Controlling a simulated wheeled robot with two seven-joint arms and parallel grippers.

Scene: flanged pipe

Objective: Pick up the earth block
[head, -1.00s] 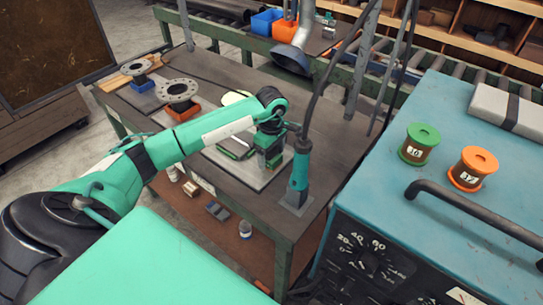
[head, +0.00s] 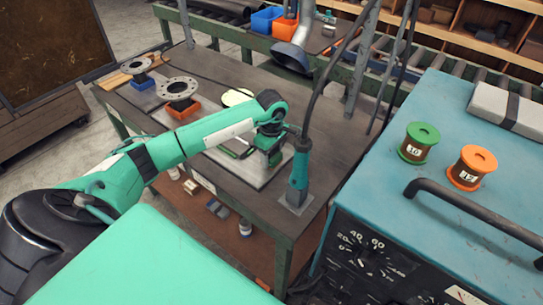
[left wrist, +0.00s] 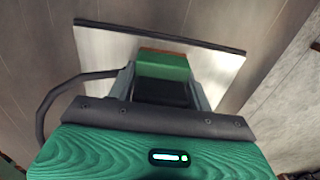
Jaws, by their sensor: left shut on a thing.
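The earth block (left wrist: 163,66), green with a copper-brown edge, shows between the fingers of my left gripper (left wrist: 163,88) in the left wrist view. The fingers are shut on its sides. Beyond it lies a bright metal plate (left wrist: 215,65), and I cannot tell whether the block touches it. In the head view my left gripper (head: 266,158) points down over the right part of that plate (head: 272,177), and the block is hard to make out against the green gripper. My right gripper is not in view.
A torch with a teal handle (head: 299,172) stands close to the right of my gripper. Two flanged pieces (head: 178,89) (head: 135,67) stand at the table's left. A blue machine (head: 455,95) with spools fills the right.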

